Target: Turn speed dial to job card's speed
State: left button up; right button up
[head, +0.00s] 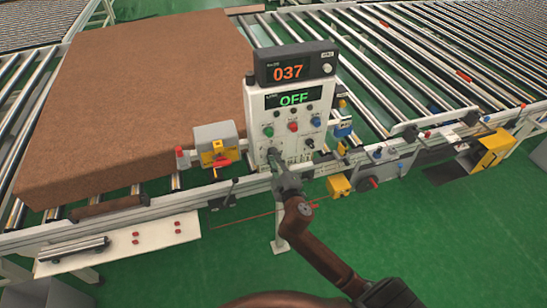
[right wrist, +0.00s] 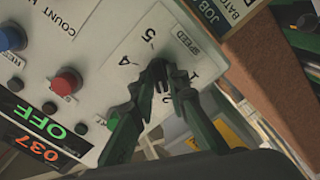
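A white control panel (head: 316,110) stands at the conveyor's front rail, with a display (head: 294,98) reading OFF. In the right wrist view, a plate marked SPEED (right wrist: 140,45) has a dial scale with 4 and 5 legible. My right gripper (head: 274,158) reaches the panel's lower left. In the right wrist view, its fingertips (right wrist: 167,72) are close together over the middle of the scale. The dial knob is mostly hidden by the dark fingers, so its pointer and the grip on it are unclear. A card headed JOB (right wrist: 215,15) is cut off, its speed unreadable. My left gripper is out of view.
An orange counter (head: 290,70) atop the panel reads 037. Green, red and blue buttons (head: 293,126) sit under the display. A yellow and grey box (head: 217,145) stands left of the panel.

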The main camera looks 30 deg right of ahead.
grip_shut()
jog(key=shift+f+n+p, duration=0.15)
jog(key=shift+n+p, duration=1.4)
jog(key=shift+n, duration=1.45)
jog(key=shift+f+n+p, duration=0.1)
jog(key=shift+n+p, duration=1.45)
jog(key=shift+n, duration=1.45)
jog(key=shift+f, duration=0.1)
